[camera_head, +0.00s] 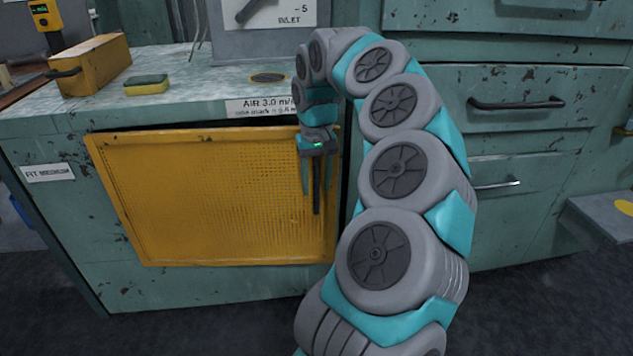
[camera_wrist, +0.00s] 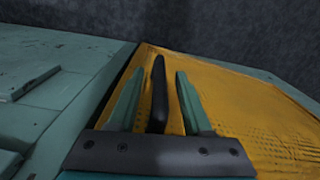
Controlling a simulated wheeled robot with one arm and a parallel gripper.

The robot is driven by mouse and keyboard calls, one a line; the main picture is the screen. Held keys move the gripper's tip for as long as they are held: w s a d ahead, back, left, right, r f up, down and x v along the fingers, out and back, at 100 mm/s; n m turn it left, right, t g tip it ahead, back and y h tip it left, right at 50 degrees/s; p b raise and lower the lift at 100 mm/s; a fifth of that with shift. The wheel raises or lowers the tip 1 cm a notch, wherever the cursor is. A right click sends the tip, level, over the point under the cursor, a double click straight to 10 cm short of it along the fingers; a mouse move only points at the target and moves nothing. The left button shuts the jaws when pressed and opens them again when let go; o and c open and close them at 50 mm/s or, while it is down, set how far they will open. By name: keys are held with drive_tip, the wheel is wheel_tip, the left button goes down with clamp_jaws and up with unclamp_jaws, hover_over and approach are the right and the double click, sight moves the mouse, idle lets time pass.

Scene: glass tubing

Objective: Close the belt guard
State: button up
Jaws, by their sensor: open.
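The belt guard (camera_head: 200,190) is a yellow perforated panel on the front of the teal cabinet, left of centre in the head view. It also fills the right of the wrist view (camera_wrist: 250,100). A dark vertical handle (camera_head: 316,195) is near its right edge. My gripper (camera_head: 318,188) points down in front of that edge, open. In the wrist view the handle (camera_wrist: 158,95) stands between the two teal fingers (camera_wrist: 159,73), with visible space on both sides. A dark gap shows along the guard's top and right edges.
On the cabinet top (camera_head: 205,85) are a yellow box (camera_head: 95,65), a sponge (camera_head: 146,85) and a dark disc (camera_head: 268,78). Drawers with handles (camera_head: 530,103) stand at the right, behind my arm. The dark floor in front of the guard is clear.

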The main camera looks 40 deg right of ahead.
drive_tip(key=shift+c, duration=0.3)
clamp_jaws()
idle(1.1)
